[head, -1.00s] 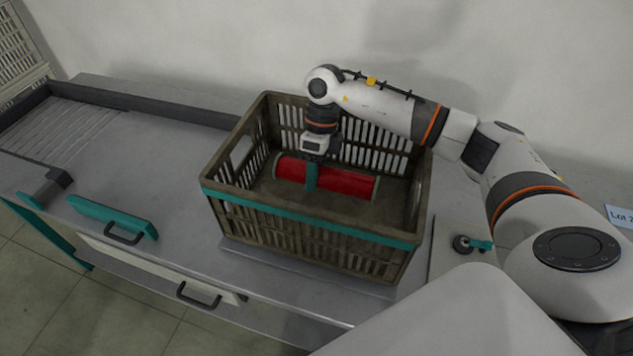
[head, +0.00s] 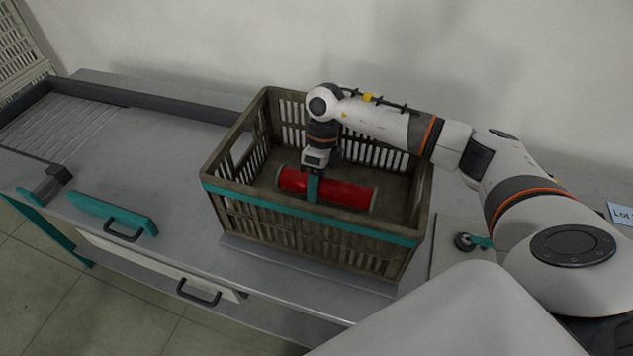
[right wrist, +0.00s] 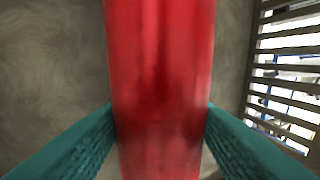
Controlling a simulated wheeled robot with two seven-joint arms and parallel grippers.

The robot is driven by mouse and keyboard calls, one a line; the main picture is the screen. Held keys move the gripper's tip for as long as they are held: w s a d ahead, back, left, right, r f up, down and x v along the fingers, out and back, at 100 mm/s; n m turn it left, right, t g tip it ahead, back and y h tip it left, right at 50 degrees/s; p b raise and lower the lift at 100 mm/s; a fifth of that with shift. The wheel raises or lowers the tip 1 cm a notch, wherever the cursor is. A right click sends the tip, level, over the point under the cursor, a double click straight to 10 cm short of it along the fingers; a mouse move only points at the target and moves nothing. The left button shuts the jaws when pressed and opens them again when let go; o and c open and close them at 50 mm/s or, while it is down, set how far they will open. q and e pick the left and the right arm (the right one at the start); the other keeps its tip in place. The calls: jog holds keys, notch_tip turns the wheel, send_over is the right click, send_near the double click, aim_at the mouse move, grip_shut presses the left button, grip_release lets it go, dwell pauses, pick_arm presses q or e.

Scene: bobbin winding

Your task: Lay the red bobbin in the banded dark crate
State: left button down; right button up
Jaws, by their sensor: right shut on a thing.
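The red bobbin (head: 346,194) lies level inside the banded dark crate (head: 311,225), which has a teal band round its upper part. My right gripper (head: 313,190) reaches down into the crate and is shut on the bobbin near its middle. In the right wrist view the bobbin (right wrist: 160,70) runs between the two teal fingers (right wrist: 160,135), which touch its sides. The crate floor (right wrist: 50,60) shows beside it; I cannot tell whether the bobbin touches the floor.
The crate stands on a grey bench. A ribbed tray area (head: 60,125) is at the far left. A small dark wheel-like part (head: 464,242) sits right of the crate. The bench between is clear.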

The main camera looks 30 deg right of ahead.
jog(key=o, duration=1.2)
jog(key=shift+r+p, duration=0.5)
jog(key=shift+r, duration=0.05)
jog(key=b+v, duration=0.1)
jog(key=v, duration=1.1)
jog(key=shift+r+b, duration=0.1)
jog(key=shift+b, duration=0.2)
